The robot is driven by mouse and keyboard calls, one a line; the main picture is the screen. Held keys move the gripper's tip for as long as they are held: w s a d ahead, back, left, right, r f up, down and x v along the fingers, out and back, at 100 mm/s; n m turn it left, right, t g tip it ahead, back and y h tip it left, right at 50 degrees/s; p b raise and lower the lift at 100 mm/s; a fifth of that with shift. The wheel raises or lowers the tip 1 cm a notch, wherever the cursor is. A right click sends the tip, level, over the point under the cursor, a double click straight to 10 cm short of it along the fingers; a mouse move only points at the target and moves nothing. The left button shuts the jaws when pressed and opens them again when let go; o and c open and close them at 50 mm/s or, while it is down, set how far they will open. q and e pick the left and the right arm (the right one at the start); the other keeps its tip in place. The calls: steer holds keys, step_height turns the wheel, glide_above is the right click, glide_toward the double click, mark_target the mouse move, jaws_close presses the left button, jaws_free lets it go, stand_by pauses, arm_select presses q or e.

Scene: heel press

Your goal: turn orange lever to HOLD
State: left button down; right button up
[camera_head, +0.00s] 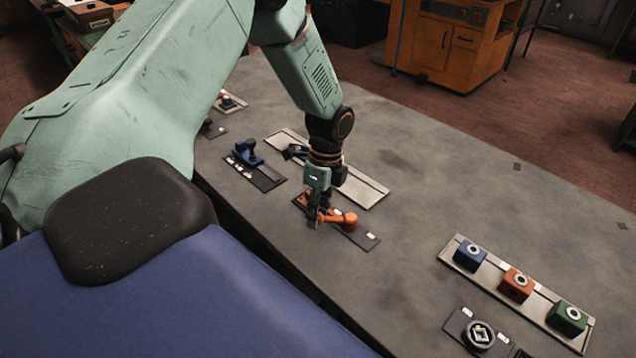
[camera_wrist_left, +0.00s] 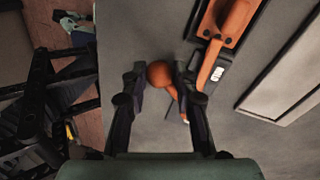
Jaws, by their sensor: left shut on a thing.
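The orange lever (camera_head: 338,217) stands on a dark base plate (camera_head: 368,240) with small white labels, near the middle of the table. My left gripper (camera_head: 316,212) reaches down onto it from above. In the left wrist view, the fingers of my left gripper (camera_wrist_left: 160,85) are on either side of the lever's round orange knob (camera_wrist_left: 160,73), shut on it. The lever's orange housing (camera_wrist_left: 232,20) and a white label (camera_wrist_left: 217,74) show beside it. The label text is too small to read. My right gripper is in neither view.
A blue lever (camera_head: 247,153) on its own plate stands to the left. A pale rail (camera_head: 370,190) lies just behind the orange lever. A tray (camera_head: 453,250) with blue, orange and green blocks and a round dial (camera_head: 480,334) are at the right. The table between is clear.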

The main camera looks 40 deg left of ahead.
arm_select(q)
steer(key=c, duration=1)
jaws_free()
steer(key=shift+c, duration=0.2)
step_height(320, 180, up, 12)
steer(key=w, duration=0.2)
steer(key=shift+w+a, duration=0.15)
steer(key=shift+a, duration=0.05)
steer(key=shift+f, duration=0.15)
